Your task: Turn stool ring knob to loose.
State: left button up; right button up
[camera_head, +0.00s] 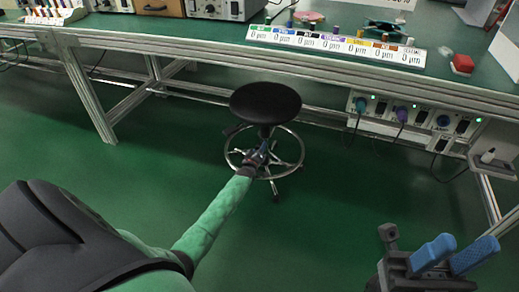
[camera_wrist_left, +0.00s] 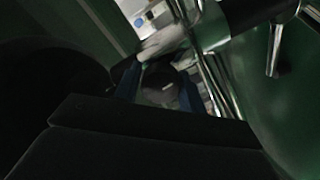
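The stool has a round black seat (camera_head: 265,103) and a chrome foot ring (camera_head: 232,160) low around its column. My left gripper (camera_head: 262,154) is at the foot ring, below the seat, and its wrist covers part of the ring. In the left wrist view, its two blue fingers (camera_wrist_left: 160,90) are apart, with a dark round knob (camera_wrist_left: 158,94) between them. The dim picture does not show whether both fingers press on the knob. The knob cannot be made out in the head view. My right gripper (camera_head: 455,256) is open and empty at the lower right, far from the stool.
A long green-topped workbench (camera_head: 210,45) stands behind the stool, with its metal frame and legs. A socket panel (camera_head: 420,115) with plugs and cables hangs under the bench at right. The green floor (camera_head: 330,220) in front of the stool is clear.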

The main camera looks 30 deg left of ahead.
pick_arm(q)
jog(key=o, duration=0.3)
jog(key=shift+s, duration=0.1)
jog(key=p+v, duration=0.2)
jog(key=v, duration=0.5)
jog(key=shift+s, duration=0.25)
jog(key=shift+d, duration=0.1)
